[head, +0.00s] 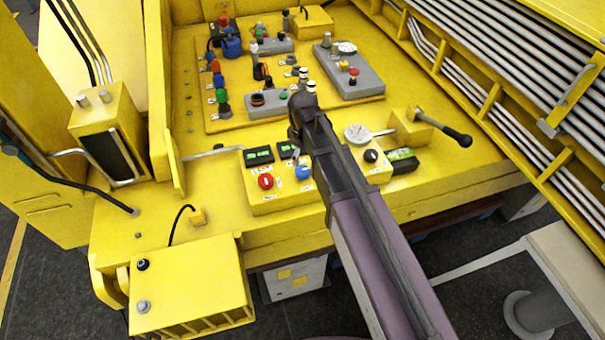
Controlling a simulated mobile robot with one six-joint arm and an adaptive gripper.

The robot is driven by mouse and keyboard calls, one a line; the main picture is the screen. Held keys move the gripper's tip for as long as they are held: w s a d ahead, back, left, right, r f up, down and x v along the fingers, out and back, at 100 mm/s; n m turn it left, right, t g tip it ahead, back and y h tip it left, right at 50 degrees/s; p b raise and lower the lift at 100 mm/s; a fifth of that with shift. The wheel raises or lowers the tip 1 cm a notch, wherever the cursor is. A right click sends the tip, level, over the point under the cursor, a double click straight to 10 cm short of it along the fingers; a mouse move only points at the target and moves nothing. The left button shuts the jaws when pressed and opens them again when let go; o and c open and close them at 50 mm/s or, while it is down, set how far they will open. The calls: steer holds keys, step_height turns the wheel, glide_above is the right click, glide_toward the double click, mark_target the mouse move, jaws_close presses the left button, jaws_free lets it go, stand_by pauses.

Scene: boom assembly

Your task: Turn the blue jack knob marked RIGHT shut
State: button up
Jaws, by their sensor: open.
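A blue knob (303,172) sits on the small yellow control box (293,198) at the front of the panel, just left of my arm. A small white label lies beside it, too small to read. A red knob (265,182) is to its left on the same box. My arm crosses the picture from the bottom right up to its dark end over the panel, passing close to the blue knob in the picture. My gripper's fingers do not show. I cannot tell from this view how far my arm is above the knob.
Rows of coloured knobs and levers fill the yellow rear panel, including a bigger blue one (232,47). A black knob (371,156), a dial gauge (357,134) and a black-handled lever (457,136) stand right of my arm. Two black displays (258,155) sit behind the red knob.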

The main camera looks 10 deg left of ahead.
mark_target(303, 170)
steer(key=shift+f+b, duration=3.25)
steer(key=shift+f, duration=0.3)
steer(key=c, duration=1.1)
